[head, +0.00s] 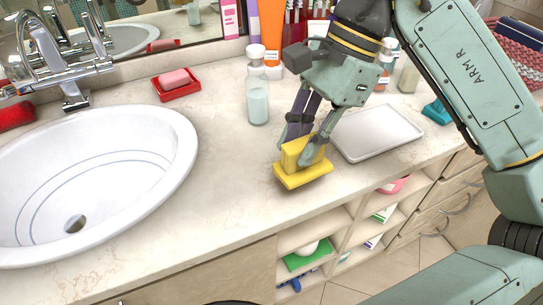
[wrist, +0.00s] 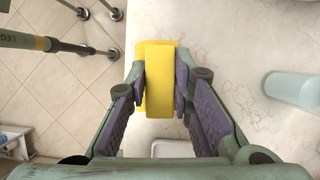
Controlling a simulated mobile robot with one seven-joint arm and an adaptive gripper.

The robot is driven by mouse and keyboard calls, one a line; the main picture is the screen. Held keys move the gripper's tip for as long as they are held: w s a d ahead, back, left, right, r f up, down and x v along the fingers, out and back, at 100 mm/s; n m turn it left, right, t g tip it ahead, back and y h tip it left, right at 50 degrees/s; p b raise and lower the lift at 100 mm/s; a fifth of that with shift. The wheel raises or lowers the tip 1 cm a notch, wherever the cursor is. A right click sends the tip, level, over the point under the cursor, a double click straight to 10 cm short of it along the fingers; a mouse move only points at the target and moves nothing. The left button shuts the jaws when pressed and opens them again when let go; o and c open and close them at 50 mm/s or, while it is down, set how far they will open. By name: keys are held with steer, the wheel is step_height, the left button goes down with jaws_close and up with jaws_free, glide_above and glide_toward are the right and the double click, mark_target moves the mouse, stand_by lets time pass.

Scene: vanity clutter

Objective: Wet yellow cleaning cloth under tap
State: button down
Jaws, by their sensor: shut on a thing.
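The yellow cleaning cloth (head: 302,175) is a folded, block-like piece near the front edge of the counter, right of the basin. My gripper (head: 306,150) is shut on its upper part from above. In the wrist view the cloth (wrist: 160,80) sits between the two purple-padded fingers of my gripper (wrist: 160,92). I cannot tell whether its underside touches the counter. The chrome tap (head: 65,55) stands behind the white basin (head: 190,150) at the left, well away from my gripper.
A jar of pale blue liquid (head: 258,103) and a red dish (head: 177,90) with pink soap stand between the basin and my gripper, farther back. A white tray (head: 376,132) lies just right of my gripper. The counter between cloth and basin is clear.

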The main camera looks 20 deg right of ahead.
mark_target(271, 160)
steer(key=shift+w+a, duration=1.1)
steer(key=shift+w, duration=0.15)
steer(key=f+b, duration=0.1)
steer(key=w+a+f, duration=0.1)
steer(key=f, duration=0.1)
steer(key=shift+w+a+f+b, duration=0.1)
steer(key=shift+w+f+b, duration=0.1)
steer(key=shift+b, duration=0.2)
steer(key=shift+f, duration=0.15)
steer(key=c, duration=1.4)
jaws_free()
steer(key=v, duration=1)
steer(key=shift+w+r, duration=0.15)
steer(key=shift+r, duration=0.2)
steer(key=shift+c, duration=0.2)
